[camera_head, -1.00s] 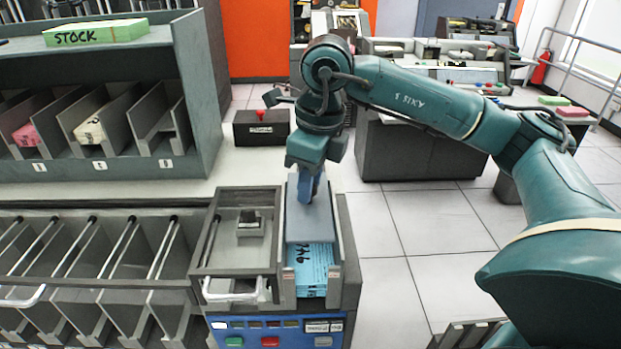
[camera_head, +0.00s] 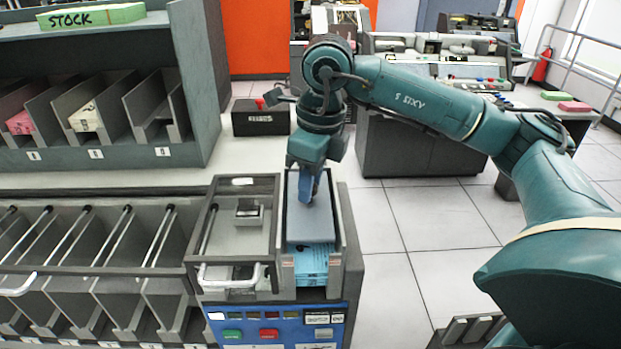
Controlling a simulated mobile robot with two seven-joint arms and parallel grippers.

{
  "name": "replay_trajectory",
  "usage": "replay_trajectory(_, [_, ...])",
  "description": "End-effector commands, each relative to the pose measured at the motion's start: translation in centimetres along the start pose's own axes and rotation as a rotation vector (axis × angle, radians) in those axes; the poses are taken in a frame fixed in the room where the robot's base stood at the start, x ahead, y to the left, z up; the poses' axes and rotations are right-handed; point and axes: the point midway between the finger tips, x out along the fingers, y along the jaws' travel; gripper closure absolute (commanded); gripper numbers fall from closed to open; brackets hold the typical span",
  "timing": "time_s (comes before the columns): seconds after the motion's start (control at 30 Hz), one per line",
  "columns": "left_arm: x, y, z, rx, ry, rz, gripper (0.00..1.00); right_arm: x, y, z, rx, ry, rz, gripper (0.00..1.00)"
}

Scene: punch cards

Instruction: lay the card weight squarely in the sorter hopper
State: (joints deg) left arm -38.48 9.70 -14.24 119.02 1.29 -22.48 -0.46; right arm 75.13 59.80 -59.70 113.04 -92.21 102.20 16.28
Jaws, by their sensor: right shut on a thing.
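The card weight (camera_head: 312,226), a flat grey-blue plate, is in the sorter hopper (camera_head: 345,235), between its side walls. Its long edges run roughly parallel to those walls. Blue punch cards (camera_head: 311,262) show below its near edge; I cannot tell whether the plate rests fully on them. My right gripper (camera_head: 308,197) points down and is shut on the weight near its far half; the grip itself is partly hidden by the blue fingers. My left gripper is not in view.
A framed bay with a white handle (camera_head: 232,276) adjoins the hopper on the left, with card pockets (camera_head: 85,240) beyond. A blue button panel (camera_head: 275,328) is below. A rack with a STOCK block (camera_head: 92,17) stands at back left. Open floor lies right.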

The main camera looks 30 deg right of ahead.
Motion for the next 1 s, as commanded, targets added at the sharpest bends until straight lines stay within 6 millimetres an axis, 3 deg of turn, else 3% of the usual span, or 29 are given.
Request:
replay_trajectory(0.43, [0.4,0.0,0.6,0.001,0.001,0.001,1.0,0.7,0.0,-0.1,0.0,-0.002,0.0,1.0])
replay_trajectory(1.0, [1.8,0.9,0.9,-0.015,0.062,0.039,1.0,4.9,0.0,-0.6,0.0,-0.002,-0.001,1.0])
